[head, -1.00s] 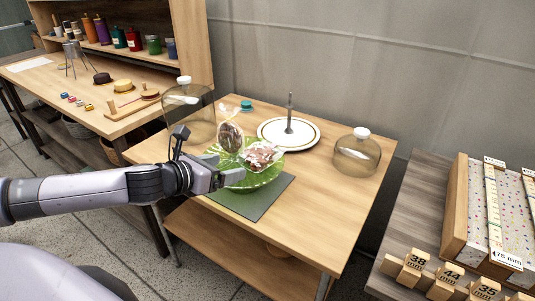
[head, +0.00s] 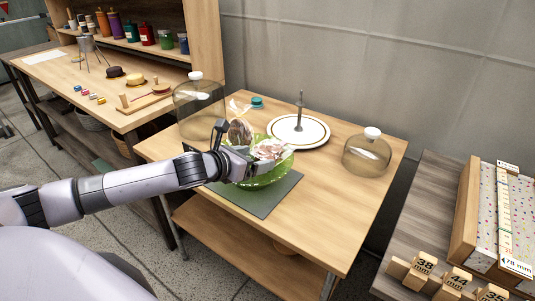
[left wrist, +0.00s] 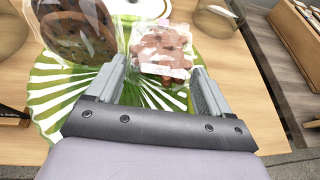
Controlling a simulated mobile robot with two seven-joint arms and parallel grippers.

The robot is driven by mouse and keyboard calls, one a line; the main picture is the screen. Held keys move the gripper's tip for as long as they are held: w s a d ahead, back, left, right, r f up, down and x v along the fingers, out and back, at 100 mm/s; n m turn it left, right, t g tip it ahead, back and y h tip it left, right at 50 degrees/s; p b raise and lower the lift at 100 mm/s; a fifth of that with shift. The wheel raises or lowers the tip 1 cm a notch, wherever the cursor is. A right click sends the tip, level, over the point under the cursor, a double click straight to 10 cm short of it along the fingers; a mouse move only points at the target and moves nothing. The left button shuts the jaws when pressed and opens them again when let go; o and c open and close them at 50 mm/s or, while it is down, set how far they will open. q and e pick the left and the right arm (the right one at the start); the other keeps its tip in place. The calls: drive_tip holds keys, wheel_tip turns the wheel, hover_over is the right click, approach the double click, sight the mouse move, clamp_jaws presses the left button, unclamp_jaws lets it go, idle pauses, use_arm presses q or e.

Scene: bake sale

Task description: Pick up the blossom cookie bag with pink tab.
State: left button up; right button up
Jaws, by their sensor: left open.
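A clear bag with a brown, blossom-shaped cookie (head: 269,149) lies in the green-and-white striped bowl (head: 272,176). In the left wrist view the bag (left wrist: 162,50) shows ahead between my fingers, with a pale label at its lower edge. My right gripper is not in view.
The bowl stands on a dark green mat (head: 262,199) on a wooden table. Behind are a white plate with a post (head: 300,140) and a teal-topped item (head: 257,102). Glass domes (head: 199,105) and (head: 367,155) stand left and right. The table's front right is clear.

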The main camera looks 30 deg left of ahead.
use_arm(q)
drive_tip(key=c, duration=0.4)
drive_tip(key=shift+r, duration=0.15)
